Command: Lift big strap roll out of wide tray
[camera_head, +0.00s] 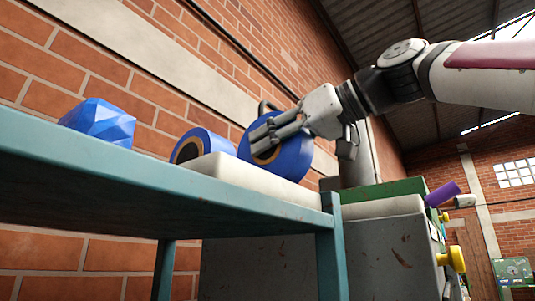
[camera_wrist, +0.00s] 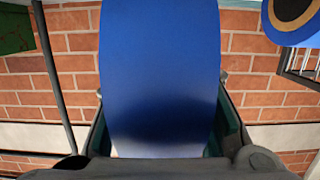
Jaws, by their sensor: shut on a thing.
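The big strap roll (camera_head: 283,169) is a blue ring with a tan core. My gripper (camera_head: 262,137) is shut on it, reaching in from the upper right. In the wrist view the blue roll (camera_wrist: 160,75) fills the space between both fingers (camera_wrist: 160,125). The wide tray (camera_head: 235,174) is off-white and stands on a teal table. The roll's lower edge meets the line of the tray's front rim; I cannot tell whether it is clear of the tray floor. A smaller blue roll (camera_head: 205,142) is at the tray's left and shows in the wrist view (camera_wrist: 295,18).
A blue faceted block (camera_head: 100,122) sits on the teal table (camera_head: 120,165) at the left. A brick wall (camera_head: 60,75) rises behind. To the right are a grey cabinet (camera_head: 385,255), a green box (camera_head: 385,190) and a purple piece (camera_head: 442,193).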

